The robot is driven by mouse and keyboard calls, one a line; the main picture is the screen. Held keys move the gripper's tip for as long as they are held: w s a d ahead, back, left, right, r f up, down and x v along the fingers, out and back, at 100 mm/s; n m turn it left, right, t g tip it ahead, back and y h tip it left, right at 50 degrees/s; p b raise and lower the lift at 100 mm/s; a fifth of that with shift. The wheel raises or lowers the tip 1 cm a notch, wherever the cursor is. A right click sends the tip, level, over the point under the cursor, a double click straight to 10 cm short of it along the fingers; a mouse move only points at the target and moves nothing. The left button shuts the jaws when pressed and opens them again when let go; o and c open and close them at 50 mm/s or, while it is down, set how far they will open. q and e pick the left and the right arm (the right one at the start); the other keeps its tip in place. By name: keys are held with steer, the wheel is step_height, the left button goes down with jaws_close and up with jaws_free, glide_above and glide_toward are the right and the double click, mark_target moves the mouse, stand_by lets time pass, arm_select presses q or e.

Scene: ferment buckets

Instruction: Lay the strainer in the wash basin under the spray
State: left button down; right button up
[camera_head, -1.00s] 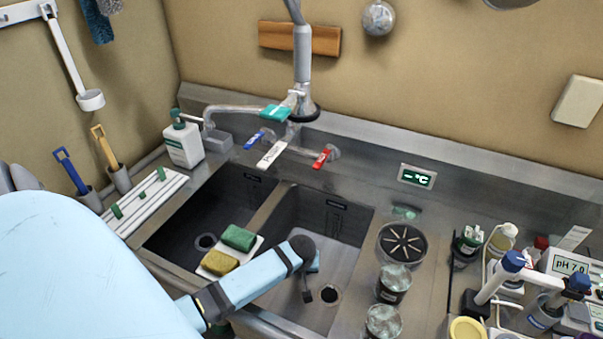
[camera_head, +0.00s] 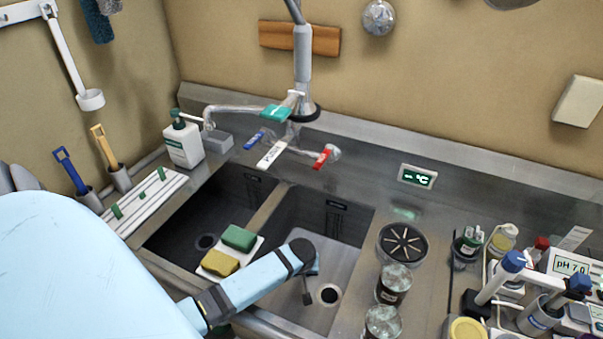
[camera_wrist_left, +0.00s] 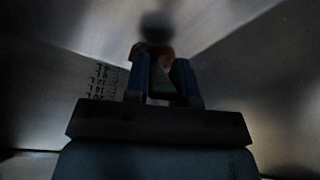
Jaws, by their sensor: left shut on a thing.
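My left arm reaches over the right bowl of the sink, the wash basin (camera_head: 343,226), and its wrist dips down inside. My left gripper (camera_wrist_left: 165,80) shows in the left wrist view, shut on a small brownish thing (camera_wrist_left: 154,50) in deep shadow. I cannot make out whether this is the strainer, and no strainer is clearly seen elsewhere. In the head view my arm hides most of the gripper. The spray (camera_head: 302,60) hangs above the back edge of the sink. My right gripper is not in view.
Green (camera_head: 239,237) and yellow (camera_head: 220,262) sponges lie on a white holder at the divider. Glass jars (camera_head: 393,284) stand right of the basin near a round slotted dark disc (camera_head: 402,244). Blue (camera_head: 255,140) and red (camera_head: 323,157) taps are behind. The drain hole (camera_head: 329,294) is open to view.

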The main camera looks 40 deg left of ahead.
arm_select(q)
steer(key=shift+f, duration=0.2)
steer(key=c, duration=0.9)
jaws_free()
steer(key=o, duration=0.9)
